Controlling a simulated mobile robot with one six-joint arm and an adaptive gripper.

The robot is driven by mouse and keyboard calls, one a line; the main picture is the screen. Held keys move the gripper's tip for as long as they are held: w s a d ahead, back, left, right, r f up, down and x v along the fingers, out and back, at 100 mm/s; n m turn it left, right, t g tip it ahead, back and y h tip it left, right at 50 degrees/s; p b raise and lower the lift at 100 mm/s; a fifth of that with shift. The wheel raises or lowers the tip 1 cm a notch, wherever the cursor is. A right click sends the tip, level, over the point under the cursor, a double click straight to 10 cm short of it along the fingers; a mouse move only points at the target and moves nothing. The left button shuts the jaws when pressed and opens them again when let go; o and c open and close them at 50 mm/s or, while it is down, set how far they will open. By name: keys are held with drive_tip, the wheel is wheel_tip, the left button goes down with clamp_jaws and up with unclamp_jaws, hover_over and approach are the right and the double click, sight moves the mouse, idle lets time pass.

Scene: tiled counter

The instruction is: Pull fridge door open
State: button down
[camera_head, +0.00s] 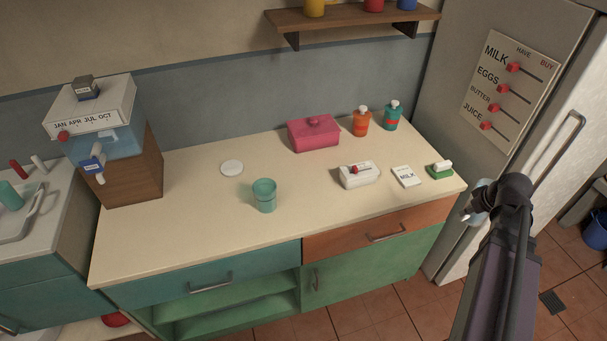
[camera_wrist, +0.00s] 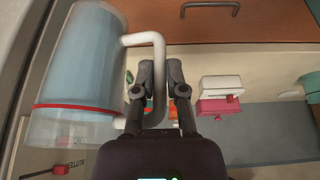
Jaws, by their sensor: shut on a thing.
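The fridge (camera_head: 480,80) stands at the right in the head view. Its door (camera_head: 545,195) looks shut, with a long pale handle (camera_head: 558,152) on it. My gripper (camera_wrist: 160,68) is shut on the white handle of a pitcher (camera_wrist: 85,65), pale blue inside clear walls with a red ring. In the head view, a pale blue part of the pitcher (camera_head: 479,201) shows beside my dark wrist, in front of the fridge's near corner. My gripper is apart from the fridge handle.
The counter (camera_head: 210,230) left of the fridge holds a teal cup (camera_head: 264,196), a pink box (camera_head: 314,133), two bottles, a white card (camera_head: 406,176) and a green-based item (camera_head: 439,170). A blue bucket (camera_head: 597,230) stands at the far right. Tiled floor lies below.

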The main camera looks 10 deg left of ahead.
drive_tip(key=s+a+n+g, duration=0.1)
drive_tip(key=a+n, duration=0.3)
drive_tip(key=a, duration=1.1)
drive_tip(key=s+a+n+g+y, duration=0.1)
drive_tip(key=s+a+n, duration=0.2)
drive_tip(key=a, duration=1.3)
drive_tip(key=s+a+n+g+y, duration=0.1)
drive_tip(key=s+a+n, duration=0.3)
drive_tip(key=a, duration=1.2)
drive_tip(key=shift+s+r+n, duration=0.15)
drive_tip(key=shift+n, duration=0.15)
drive_tip(key=shift+a, duration=0.1)
drive_tip(key=w+a+f+b, duration=0.1)
drive_tip(key=w+a, duration=0.6)
drive_tip(key=w, duration=0.6)
drive_tip(key=shift+f, duration=0.2)
drive_tip(key=shift+w+a+f+b, duration=0.1)
drive_tip(key=shift+w+f+b, duration=0.1)
drive_tip(key=shift+f+b, duration=0.4)
drive_tip(key=shift+w+a+f+b, duration=0.1)
drive_tip(key=shift+w+f+b, duration=0.05)
drive_tip(key=shift+f+b, duration=0.5)
drive_tip(key=shift+w+a+f+b, duration=0.1)
drive_tip(key=shift+w+f+b, duration=0.1)
drive_tip(key=shift+f+b, duration=0.4)
